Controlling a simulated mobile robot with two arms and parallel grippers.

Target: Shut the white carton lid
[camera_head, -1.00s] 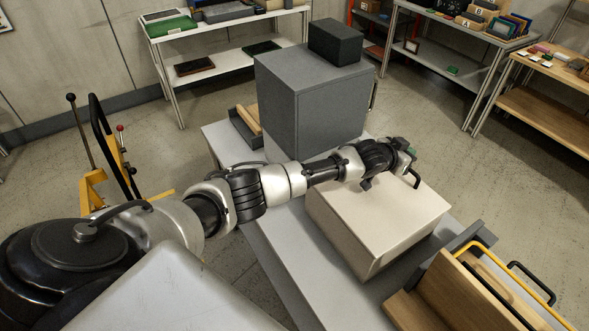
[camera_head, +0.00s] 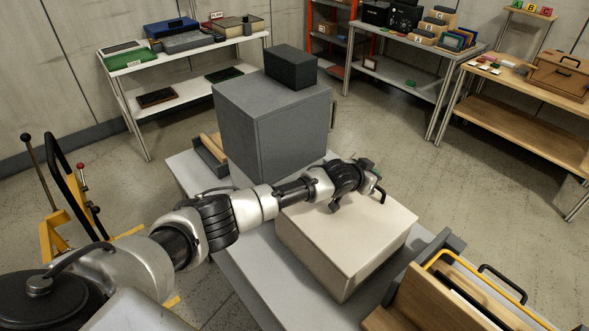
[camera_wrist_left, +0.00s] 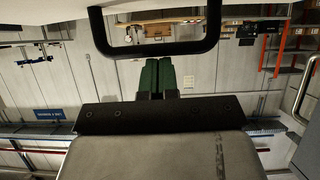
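The white carton (camera_head: 345,245) stands on the grey table, its flat off-white top facing up. The top looks level, and no raised flap shows; my arm hides its far edge. My left gripper (camera_head: 374,168) is over the far part of the top, and I cannot tell whether it touches. In the left wrist view its green fingertips (camera_wrist_left: 156,74) are together with nothing visible between them. A black loop (camera_wrist_left: 155,48) crosses in front of them. My right gripper is in neither view.
A grey cabinet (camera_head: 270,125) with a dark box (camera_head: 290,68) on it stands behind my left arm. A wooden holder with a yellow-handled item (camera_head: 480,285) is at the front right. The grey table (camera_head: 245,265) has bare room left of the carton.

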